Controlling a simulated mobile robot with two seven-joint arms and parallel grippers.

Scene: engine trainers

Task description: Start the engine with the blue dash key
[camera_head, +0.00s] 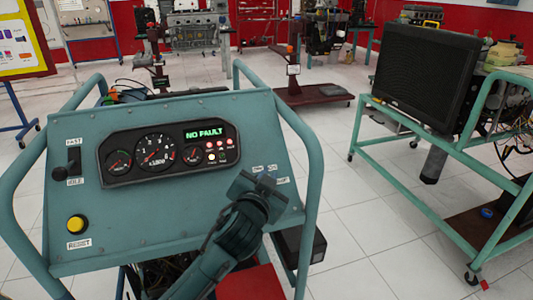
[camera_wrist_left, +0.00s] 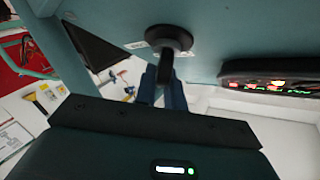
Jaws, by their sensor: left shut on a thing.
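The teal engine dash panel (camera_head: 150,225) stands in front of me. Its lit display (camera_head: 204,133) reads "NO FAULT". My left gripper (camera_head: 262,186) is at the panel's right side and hides most of the key switch there. In the left wrist view, a round black switch (camera_wrist_left: 170,39) sits on the panel with a dark stem coming out of it. My left gripper's fingers (camera_wrist_left: 164,92) are shut on this stem, which I take as the dash key. Its blue colour is hard to tell from the bluish fingers. My right gripper is not in view.
A black throttle lever (camera_head: 73,160) and a yellow reset button (camera_head: 77,224) are on the panel's left. Teal tubes (camera_head: 301,130) frame the panel. A radiator (camera_head: 425,70) on a teal stand is at the right. White floor lies between them.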

